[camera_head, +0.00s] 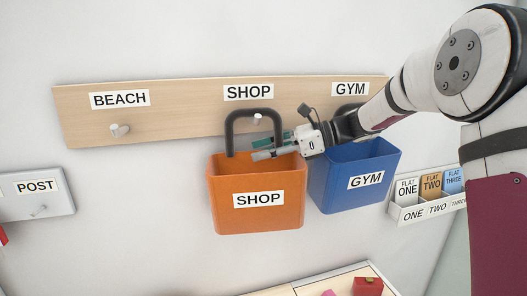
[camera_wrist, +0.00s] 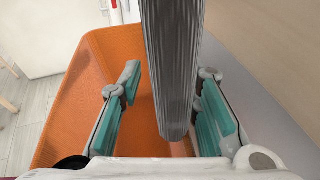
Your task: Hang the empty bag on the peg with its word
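The orange SHOP bag (camera_head: 257,197) is upright against the wall below the SHOP label (camera_head: 248,92). Its dark handle (camera_head: 250,112) loops around the white SHOP peg (camera_head: 257,119), which shows just under the top bar. I cannot tell whether the bar rests on it. My gripper (camera_head: 261,148) is at the handle's right leg, above the bag's rim. In the wrist view the grey handle (camera_wrist: 172,70) stands between the open fingers with gaps on both sides. The visible inside of the orange bag (camera_wrist: 75,100) looks empty there.
A blue GYM bag (camera_head: 350,182) hangs right of the orange bag, partly behind my gripper, below the GYM label (camera_head: 350,89). The BEACH peg (camera_head: 119,130) is bare. A POST plate (camera_head: 38,196) is at left, a labelled flat rack (camera_head: 428,208) at right.

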